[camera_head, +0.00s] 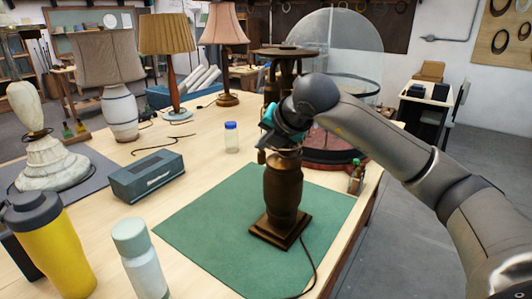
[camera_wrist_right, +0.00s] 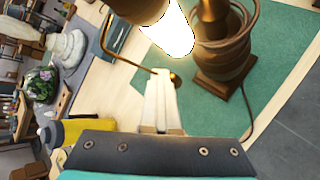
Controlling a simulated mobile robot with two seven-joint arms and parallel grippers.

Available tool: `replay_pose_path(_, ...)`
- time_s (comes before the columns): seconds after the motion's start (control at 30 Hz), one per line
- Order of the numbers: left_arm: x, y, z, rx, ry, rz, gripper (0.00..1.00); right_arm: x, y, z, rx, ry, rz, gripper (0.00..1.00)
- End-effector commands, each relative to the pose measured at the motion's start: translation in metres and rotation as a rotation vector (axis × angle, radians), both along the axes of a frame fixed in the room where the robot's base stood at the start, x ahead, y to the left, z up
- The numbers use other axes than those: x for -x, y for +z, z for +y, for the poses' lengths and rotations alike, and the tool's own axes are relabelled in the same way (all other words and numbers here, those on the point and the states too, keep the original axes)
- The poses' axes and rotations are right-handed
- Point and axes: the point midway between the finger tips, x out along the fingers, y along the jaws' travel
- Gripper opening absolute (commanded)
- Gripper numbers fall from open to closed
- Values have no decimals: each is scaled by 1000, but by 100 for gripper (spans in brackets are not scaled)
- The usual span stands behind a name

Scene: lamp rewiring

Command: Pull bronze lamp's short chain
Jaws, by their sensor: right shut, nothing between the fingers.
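The bronze lamp (camera_head: 283,195) stands upright on the green mat (camera_head: 190,222), its square base flat and a dark cord trailing from it. In the right wrist view its base and neck (camera_wrist_right: 225,62) show at the upper right, beside a bright white glowing bulb (camera_wrist_right: 172,35). My right gripper (camera_wrist_right: 161,78) is shut with its pale fingers together and empty. A thin bronze rod or chain with a small round end (camera_wrist_right: 175,79) shows right by the fingertips; I cannot tell whether they touch. In the head view my right wrist covers the lamp's upper part. My left gripper is not in view.
A grey box (camera_head: 148,178), a yellow tumbler (camera_head: 52,248) and a pale bottle (camera_head: 140,262) stand left of the mat. A glass dome (camera_head: 345,45) stands behind my arm. Other lamps stand at the back left. The mat's left part is clear.

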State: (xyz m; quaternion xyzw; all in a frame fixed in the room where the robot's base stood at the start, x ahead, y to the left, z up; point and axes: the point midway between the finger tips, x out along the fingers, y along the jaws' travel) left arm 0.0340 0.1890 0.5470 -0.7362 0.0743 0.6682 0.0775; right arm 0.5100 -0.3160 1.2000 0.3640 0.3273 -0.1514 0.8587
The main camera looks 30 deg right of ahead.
Motion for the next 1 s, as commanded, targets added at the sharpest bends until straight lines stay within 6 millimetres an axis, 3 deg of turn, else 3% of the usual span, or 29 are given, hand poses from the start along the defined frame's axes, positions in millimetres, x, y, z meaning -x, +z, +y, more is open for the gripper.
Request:
replay_pose_path(0.03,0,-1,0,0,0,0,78,4,-20,2,0,2,52,0)
replay_pose_path(0.5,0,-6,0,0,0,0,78,5,-20,1,1,0,52,0)
replay_pose_path(0.67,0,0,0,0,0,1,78,4,-11,1,1,0,51,0)
replay_pose_path(1.0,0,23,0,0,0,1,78,4,27,1,3,1,45,0)
